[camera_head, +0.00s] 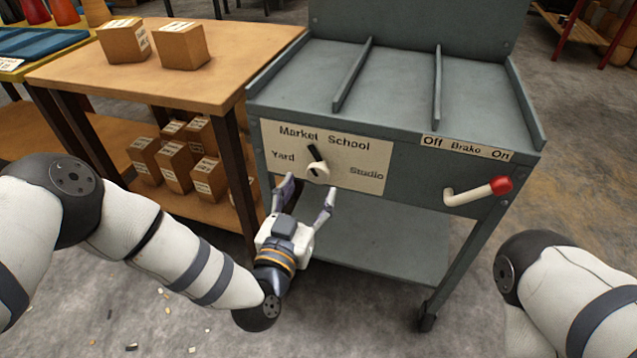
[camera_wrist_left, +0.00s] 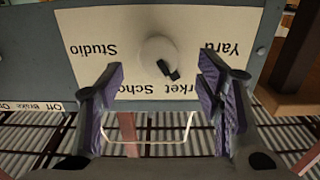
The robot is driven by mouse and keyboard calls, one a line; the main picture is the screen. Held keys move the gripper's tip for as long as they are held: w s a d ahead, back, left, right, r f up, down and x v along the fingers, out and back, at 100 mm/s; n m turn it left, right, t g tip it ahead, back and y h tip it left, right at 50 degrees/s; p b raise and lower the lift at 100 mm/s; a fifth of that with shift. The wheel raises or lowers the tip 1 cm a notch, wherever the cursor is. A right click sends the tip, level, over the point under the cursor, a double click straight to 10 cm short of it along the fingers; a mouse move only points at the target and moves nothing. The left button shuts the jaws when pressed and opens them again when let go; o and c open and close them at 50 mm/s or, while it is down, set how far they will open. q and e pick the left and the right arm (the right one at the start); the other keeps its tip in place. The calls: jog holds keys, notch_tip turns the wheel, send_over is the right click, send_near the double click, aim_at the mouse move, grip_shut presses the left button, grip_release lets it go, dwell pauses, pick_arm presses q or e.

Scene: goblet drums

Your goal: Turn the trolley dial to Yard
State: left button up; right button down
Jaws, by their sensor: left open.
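The trolley dial (camera_head: 318,170) is a cream knob with a black pointer bar, on a cream label plate (camera_head: 360,172) lettered Yard, Market, School and Studio. The pointer slants up and left, toward Market rather than Yard. The upside-down left wrist view also shows the knob (camera_wrist_left: 157,52), between the fingertips in the picture. My left gripper (camera_head: 310,187) is open and empty just in front of and below the dial, one finger to each side. I cannot tell whether it touches the knob. My right gripper is out of frame.
The grey trolley (camera_head: 400,85) has a divided top and a brake lever (camera_head: 475,193) with a red knob, right of the dial. A wooden table (camera_head: 235,72) with boxes (camera_head: 183,45) stands close on the left. Open floor lies in front.

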aim_at(319, 177)
pick_arm(q)
jog(key=x, duration=0.5)
jog(key=shift+s+b, duration=0.1)
jog(key=shift+b, duration=0.3)
jog(key=shift+c, duration=0.6)
jog(key=c, duration=1.1)
jog(key=shift+o, duration=0.2)
jog(key=shift+f+n, duration=0.1)
jog(key=shift+n, duration=0.2)
jog(key=n, duration=0.5)
jog(key=shift+s+d+n, duration=0.1)
jog(key=shift+n, duration=0.3)
jog(key=n+b, duration=0.1)
jog(key=n, duration=0.4)
jog(key=shift+d+n, duration=0.1)
jog(key=shift+n, duration=0.3)
